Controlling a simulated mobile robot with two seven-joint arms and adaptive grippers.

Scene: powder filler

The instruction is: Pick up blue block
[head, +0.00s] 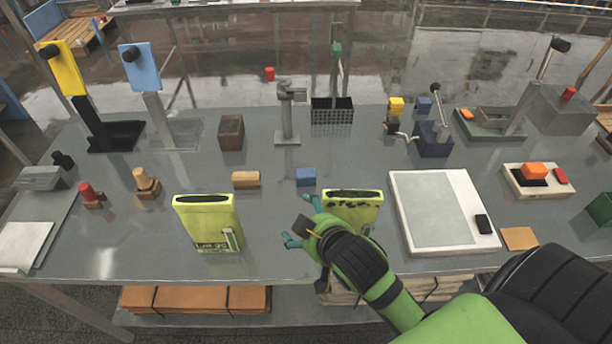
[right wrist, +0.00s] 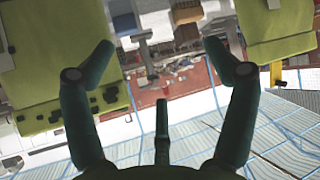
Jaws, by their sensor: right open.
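The blue block (head: 306,177) is a small cube on the grey table (head: 270,205), between a wooden block (head: 246,179) and the right yellow-green box (head: 352,207). My right gripper (head: 302,221) is open and empty, in front of the blue block and apart from it, beside the right yellow-green box. In the right wrist view the gripper's fingers (right wrist: 160,48) are spread, with nothing between them; I cannot clearly make out the blue block there. My left gripper is not in view.
Another yellow-green box (head: 208,223) stands to the left, with free table between the two boxes. A white-framed panel (head: 435,212) lies to the right. Behind stand a grey stand (head: 286,115) and a dark wire basket (head: 332,112). The table's front edge is near.

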